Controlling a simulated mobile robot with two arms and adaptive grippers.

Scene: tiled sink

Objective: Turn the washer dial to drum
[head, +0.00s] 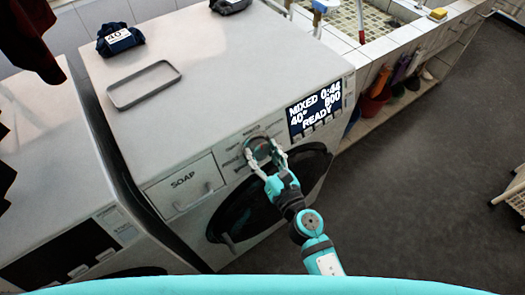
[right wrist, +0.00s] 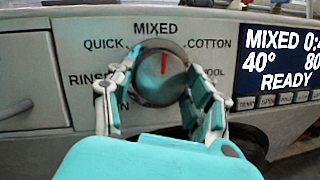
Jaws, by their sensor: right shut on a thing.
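The washer (head: 190,110) is white, with a round grey dial (right wrist: 158,88) on its front panel. The dial's red mark points nearly straight up, toward MIXED. QUICK, COTTON and RINSE are readable around it; the lower labels are partly hidden by my fingers, and I cannot read DRUM. The display (head: 316,108) reads MIXED 0:44, 40°, 800, READY. My right gripper (head: 266,158) has one finger on each side of the dial and is shut on it, also in the right wrist view (right wrist: 161,75). My left gripper is not in view.
A SOAP drawer (head: 184,186) is left of the dial, and a round door (head: 235,215) is below. A grey tray (head: 144,84) and a dark blue folded cloth (head: 120,38) marked 40° lie on top. Another machine (head: 50,190) stands at left. Open floor (head: 420,180) is at right.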

